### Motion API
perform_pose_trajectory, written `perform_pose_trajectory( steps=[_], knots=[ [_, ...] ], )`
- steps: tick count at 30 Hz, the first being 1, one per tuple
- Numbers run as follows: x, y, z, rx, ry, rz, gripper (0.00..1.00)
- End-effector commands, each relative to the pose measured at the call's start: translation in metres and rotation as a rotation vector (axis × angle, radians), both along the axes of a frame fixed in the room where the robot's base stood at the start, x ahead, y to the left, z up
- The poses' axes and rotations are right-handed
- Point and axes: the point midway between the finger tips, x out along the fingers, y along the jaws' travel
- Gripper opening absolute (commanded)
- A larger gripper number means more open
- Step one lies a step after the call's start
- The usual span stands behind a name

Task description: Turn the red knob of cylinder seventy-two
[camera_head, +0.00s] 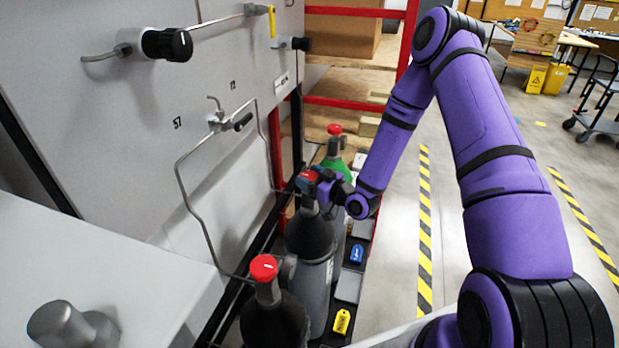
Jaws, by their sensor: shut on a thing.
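A dark grey gas cylinder (312,262) stands upright in the middle of the row beside the panel. The wall number 72 (233,85) is on the panel above and left of it. Its red knob (309,174) sits on top, partly covered by my gripper (313,182). My gripper comes in from the right at the knob's height and is shut on the red knob. The fingers are small and partly hidden, so the exact contact does not show.
A nearer dark cylinder (275,325) with a red knob and a farther green cylinder (335,156) flank the held one. A bent metal pipe (203,228) runs close on the left along the grey panel (120,110). Open floor (395,225) lies to the right.

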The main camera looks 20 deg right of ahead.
Motion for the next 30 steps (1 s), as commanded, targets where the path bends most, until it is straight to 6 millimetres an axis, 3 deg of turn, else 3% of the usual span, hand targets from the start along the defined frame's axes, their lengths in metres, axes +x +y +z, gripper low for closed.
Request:
perform_pose_trajectory(
  steps=[15, 30],
  knots=[
    [0.0004, -0.0014, -0.0004, -0.002, 0.001, 0.303, 0.37],
    [0.0003, -0.0009, -0.0003, -0.001, 0.001, 0.352, 0.37]
  ],
)
